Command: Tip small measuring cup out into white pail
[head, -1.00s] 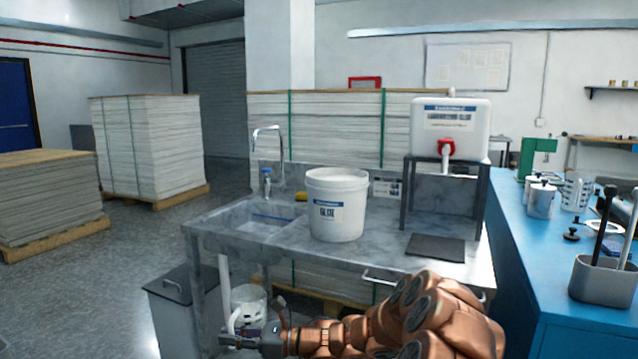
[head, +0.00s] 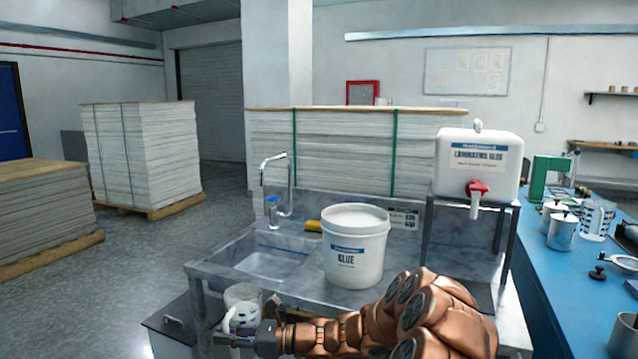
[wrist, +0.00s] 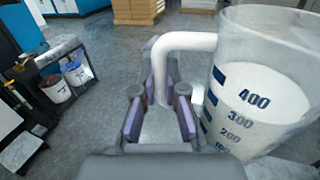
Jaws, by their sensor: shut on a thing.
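The white pail (head: 355,262), labelled GLUE, stands upright on the sink counter, right of the basin; its top looks pale, and I cannot tell whether it is lidded. My gripper (head: 236,338) is shut on the handle of a clear measuring cup (head: 243,298), low in front of the sink unit and left of the pail, apart from it. In the wrist view, my gripper's fingers (wrist: 160,115) close around the white handle. The cup (wrist: 265,50) there is about upright and holds white liquid (wrist: 255,100) up to around the 400 mark.
The counter's front edge and sink basin (head: 265,262) lie near the cup. A laminating glue tank (head: 478,165) with a red tap stands on a frame at right. A yellow sponge (head: 313,226) lies behind the pail. The blue bench (head: 560,290) holds another measuring cup (head: 598,218).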

